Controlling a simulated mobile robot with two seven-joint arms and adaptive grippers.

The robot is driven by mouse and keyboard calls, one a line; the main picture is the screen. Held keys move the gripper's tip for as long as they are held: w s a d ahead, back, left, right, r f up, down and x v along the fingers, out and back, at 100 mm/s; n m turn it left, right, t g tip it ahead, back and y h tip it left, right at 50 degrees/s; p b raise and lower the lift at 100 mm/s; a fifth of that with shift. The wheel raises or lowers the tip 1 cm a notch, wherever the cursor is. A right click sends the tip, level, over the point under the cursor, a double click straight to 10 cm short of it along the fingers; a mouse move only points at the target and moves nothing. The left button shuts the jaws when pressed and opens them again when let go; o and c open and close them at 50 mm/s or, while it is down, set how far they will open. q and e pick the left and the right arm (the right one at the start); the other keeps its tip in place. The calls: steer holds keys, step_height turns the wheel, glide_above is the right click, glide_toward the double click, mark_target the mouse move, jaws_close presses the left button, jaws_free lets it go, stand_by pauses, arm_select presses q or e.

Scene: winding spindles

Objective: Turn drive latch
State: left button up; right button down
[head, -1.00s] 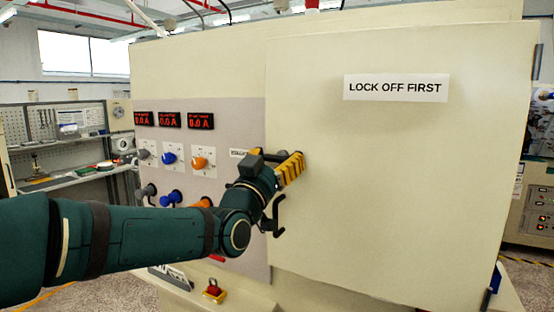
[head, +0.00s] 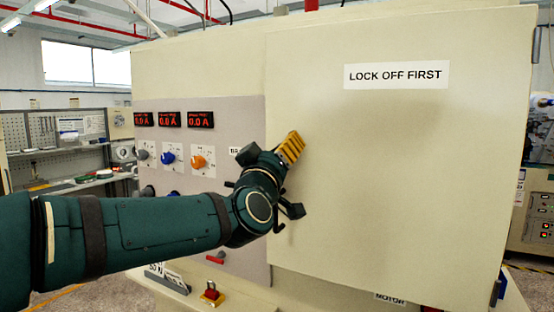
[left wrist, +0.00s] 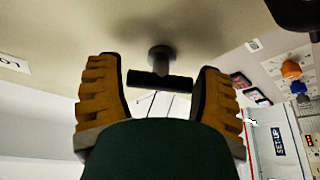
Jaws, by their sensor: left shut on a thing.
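The drive latch (left wrist: 160,80) is a black T-shaped handle on a short round stem standing out from the cream cabinet face. My left gripper (left wrist: 160,92) is shut on it, with one ribbed yellow finger at each end of the crossbar. In the head view, my left gripper (head: 289,148) is at the left edge of the cream door panel, and its fingers and wrist hide the latch. My right gripper is not in view.
The cream door panel (head: 400,180) carries a LOCK OFF FIRST label (head: 396,75). Left of it, a grey control panel (head: 225,115) has red displays and coloured knobs partly behind my arm. A red and yellow switch (head: 211,294) sits below.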

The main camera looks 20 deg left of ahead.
arm_select(q)
steer(key=n+y, duration=0.1)
steer(key=n, duration=0.3)
steer(key=shift+g+y, duration=0.4)
steer(key=n+g+p, duration=0.1)
steer(key=n, duration=0.2)
steer(key=shift+r+y, duration=0.15)
steer(key=shift+y, duration=0.25)
steer(key=n+g+p, duration=0.1)
steer(key=n, duration=0.1)
steer(key=n+g+p, duration=0.1)
steer(key=n, duration=0.1)
steer(key=shift+n+y, duration=0.3)
steer(key=shift+n+g+p, duration=0.3)
steer(key=shift+n+p, duration=0.55)
steer(key=shift+n, duration=0.25)
steer(key=o, duration=1.1)
steer(key=shift+o, duration=0.2)
